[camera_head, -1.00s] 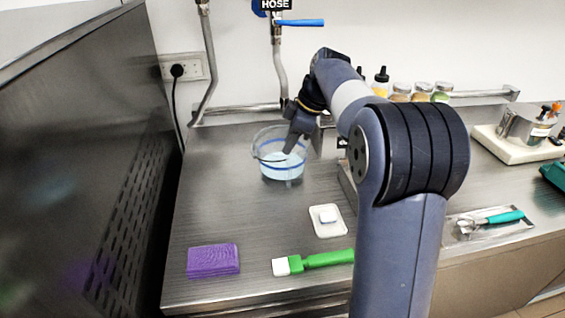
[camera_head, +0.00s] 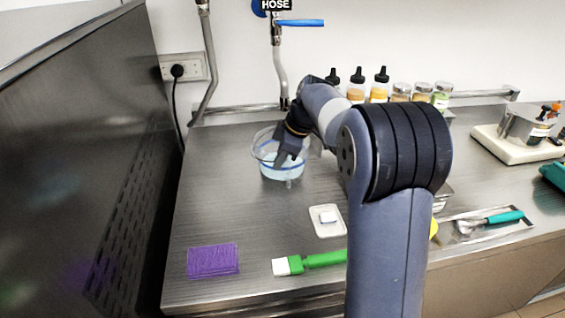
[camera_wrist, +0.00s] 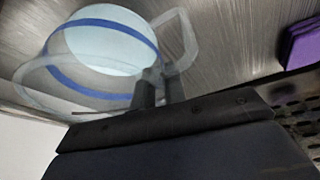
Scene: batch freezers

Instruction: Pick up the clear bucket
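The clear bucket (camera_head: 287,172) stands on the steel counter in the head view. It is see-through, with blue bands and pale blue contents. In the wrist view, the clear bucket (camera_wrist: 75,82) fills the upper left, and its clear handle loop shows at the upper right. My gripper (camera_head: 282,162) is at the bucket's top in the head view and hides part of its rim. In the wrist view, my gripper (camera_wrist: 159,90) has its fingers close together at the rim near the handle. I cannot tell whether they are closed on it.
A purple cloth (camera_head: 213,260), a green-handled brush (camera_head: 312,260) and a small white dish (camera_head: 327,231) lie on the front counter. Bottles (camera_head: 357,88) and jars stand behind my arm. A dark steel machine (camera_head: 85,165) borders the left side. A pipe and tap are on the wall.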

